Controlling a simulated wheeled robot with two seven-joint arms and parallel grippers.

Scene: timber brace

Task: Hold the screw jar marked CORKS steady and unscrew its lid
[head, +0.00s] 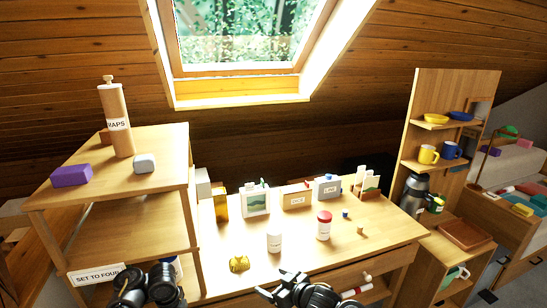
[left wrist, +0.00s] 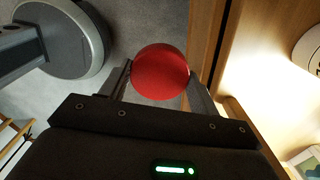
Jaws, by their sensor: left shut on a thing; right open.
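A white jar with a red lid (head: 323,226) stands upright on the table. A white jar (head: 274,241) stands to its left, nearer the front edge. Their labels are too small to read, so I cannot tell which is marked CORKS. My left gripper (left wrist: 160,75) is shut on a round red thing (left wrist: 161,70), held over the floor beside a wooden edge in the left wrist view. I cannot tell whether it is a lid alone. My right gripper (head: 277,284) is open and empty at the table's front edge, below the white jar.
A yellow object (head: 239,263) lies at the table's front left. Boxes and tins line the back, including a white carton (head: 255,200). A shelf unit (head: 155,225) stands at the left, and a rack with mugs (head: 427,154) at the right.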

